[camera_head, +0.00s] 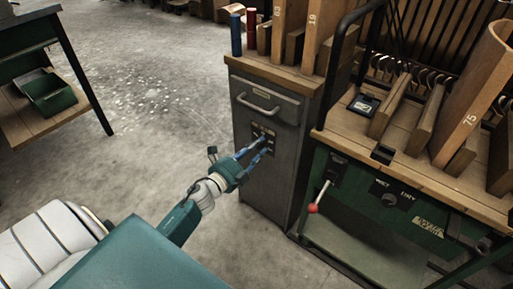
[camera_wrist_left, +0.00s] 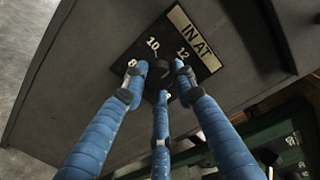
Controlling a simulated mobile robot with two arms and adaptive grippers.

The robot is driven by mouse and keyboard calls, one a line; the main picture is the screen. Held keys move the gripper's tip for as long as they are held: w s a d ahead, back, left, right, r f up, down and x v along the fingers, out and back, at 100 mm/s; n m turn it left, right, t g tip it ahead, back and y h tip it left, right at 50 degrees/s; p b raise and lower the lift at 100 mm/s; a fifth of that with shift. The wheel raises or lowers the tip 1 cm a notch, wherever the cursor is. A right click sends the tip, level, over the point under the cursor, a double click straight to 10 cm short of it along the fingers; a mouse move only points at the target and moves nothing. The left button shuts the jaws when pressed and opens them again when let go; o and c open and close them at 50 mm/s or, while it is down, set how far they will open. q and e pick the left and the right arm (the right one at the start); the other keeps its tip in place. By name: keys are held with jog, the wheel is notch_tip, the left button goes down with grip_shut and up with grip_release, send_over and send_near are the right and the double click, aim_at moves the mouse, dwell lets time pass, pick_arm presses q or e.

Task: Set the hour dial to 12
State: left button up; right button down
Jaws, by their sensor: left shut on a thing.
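The hour dial (camera_wrist_left: 160,74) is a dark round knob on a black plate, with white 8, 10 and 12 around its upper side and an "IN AT" label above. In the head view its black plate (camera_head: 263,129) is on the front of the grey cabinet, below the drawer handle. My left gripper (camera_head: 262,144) reaches it from the lower left. In the left wrist view its three blue fingers (camera_wrist_left: 157,78) are closed around the knob. The fingers hide the lower numbers and much of the knob. I cannot tell which number it points to. My right gripper is not in view.
The grey cabinet (camera_head: 268,185) stands left of a green workbench (camera_head: 365,195) with a red-tipped lever (camera_head: 313,208) on its front. Wooden boards stand on both tops. Bare floor (camera_head: 150,110) lies left of the cabinet. A green bin (camera_head: 47,93) sits at far left.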

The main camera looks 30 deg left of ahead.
pick_arm(q)
jog(key=shift+d, duration=0.1)
jog(key=o, duration=1.2)
jog(key=shift+c, duration=0.2)
jog(key=s, duration=1.2)
jog(key=shift+a+r, duration=0.25)
jog(key=shift+a, duration=0.1)
